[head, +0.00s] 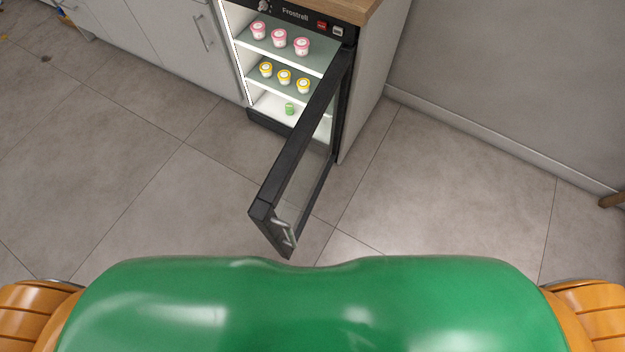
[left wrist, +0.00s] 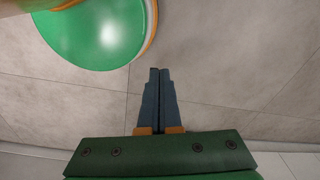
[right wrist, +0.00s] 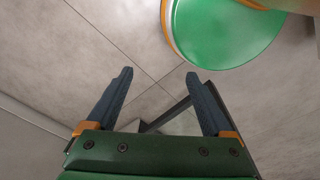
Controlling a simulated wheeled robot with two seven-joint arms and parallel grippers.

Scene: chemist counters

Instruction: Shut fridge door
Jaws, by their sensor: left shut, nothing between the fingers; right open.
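The fridge (head: 351,100) stands under a wooden counter top, its lit inside in view. Its black-framed glass door (head: 294,160) is wide open and swung out toward me, with a metal handle (head: 286,233) near its free end. In the right wrist view, part of a dark frame, seemingly the door (right wrist: 165,117), shows beyond the fingers. My right gripper (right wrist: 160,75) is open and empty; whether it touches the door cannot be told. My left gripper (left wrist: 160,70) is shut and empty above the floor. Neither gripper shows in the head view.
Pink-lidded cups (head: 279,38), yellow-lidded cups (head: 284,76) and a small green item (head: 289,108) stand inside the fridge. Grey cabinets (head: 170,40) adjoin it on the left. A wall (head: 510,80) is on the right. The tiled floor (head: 120,150) around the door is clear.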

